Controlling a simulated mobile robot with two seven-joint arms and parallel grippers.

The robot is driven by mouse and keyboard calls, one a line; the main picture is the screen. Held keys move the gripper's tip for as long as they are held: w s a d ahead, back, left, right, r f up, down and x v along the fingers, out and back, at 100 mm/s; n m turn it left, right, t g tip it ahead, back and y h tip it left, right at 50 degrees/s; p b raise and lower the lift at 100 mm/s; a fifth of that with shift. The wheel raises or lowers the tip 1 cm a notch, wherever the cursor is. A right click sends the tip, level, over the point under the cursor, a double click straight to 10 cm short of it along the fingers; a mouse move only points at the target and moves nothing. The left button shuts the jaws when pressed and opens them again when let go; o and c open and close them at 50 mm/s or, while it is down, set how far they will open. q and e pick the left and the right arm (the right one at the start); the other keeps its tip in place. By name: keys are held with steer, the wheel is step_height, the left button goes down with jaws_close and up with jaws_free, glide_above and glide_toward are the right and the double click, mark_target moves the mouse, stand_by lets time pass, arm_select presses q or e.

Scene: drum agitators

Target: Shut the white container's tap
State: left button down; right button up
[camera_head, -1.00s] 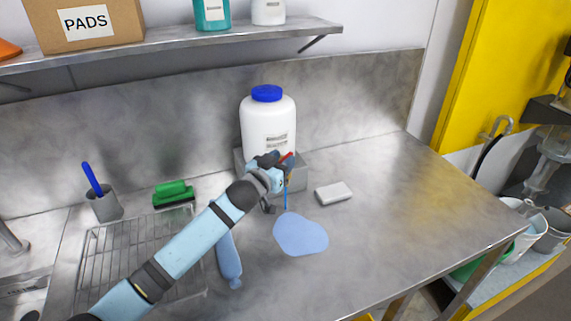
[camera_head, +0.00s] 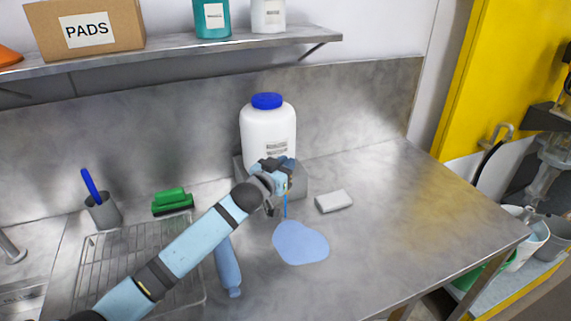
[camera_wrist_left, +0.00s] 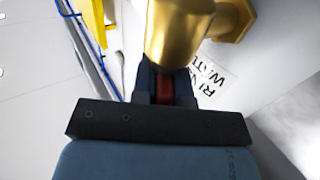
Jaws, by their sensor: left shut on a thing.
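The white container (camera_head: 267,134) with a blue cap stands upright on a grey block (camera_head: 300,183) against the back wall. Its brass tap (camera_wrist_left: 185,35) fills the top of the left wrist view. My left gripper (camera_wrist_left: 163,90) is shut on the tap's red handle (camera_wrist_left: 163,86), which shows between the fingers. In the head view the gripper (camera_head: 282,180) covers most of the tap. A thin blue stream (camera_head: 286,207) falls below it into a blue puddle (camera_head: 301,244) on the steel counter. My right gripper is not in view.
A pale block (camera_head: 334,201) lies right of the puddle. A blue bottle (camera_head: 228,268) lies beside a wire rack (camera_head: 105,265) under my left arm. A green brush (camera_head: 172,200) and a grey cup (camera_head: 103,212) stand further left. The counter's right side is clear.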

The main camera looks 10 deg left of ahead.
arm_select(q)
steer(key=shift+a+r+m+g+h+p, duration=0.15)
steer(key=shift+m+g+h+p, duration=0.35)
steer(key=shift+h+p, duration=0.3)
steer(key=shift+a+r+m+g+h+p, duration=0.15)
steer(key=shift+m+g+h+p, duration=0.15)
steer(key=shift+m+h+p, duration=0.4)
steer(key=shift+w+d+m+g+h+p, duration=0.1)
steer(key=shift+m+g+h+p, duration=0.55)
steer(key=shift+h, duration=0.45)
steer(key=shift+f+m+g+h, duration=0.15)
steer(key=shift+m+g+h, duration=0.5)
steer(key=shift+h, duration=0.05)
steer(key=shift+d+f+m+g+h, duration=0.1)
steer(key=shift+d+m+g+h, duration=0.05)
steer(key=shift+m+g+h, duration=1)
steer(key=shift+g, duration=0.25)
steer(key=c, duration=1.1)
jaws_free()
steer(key=shift+c, duration=0.2)
steer(key=shift+f, duration=0.1)
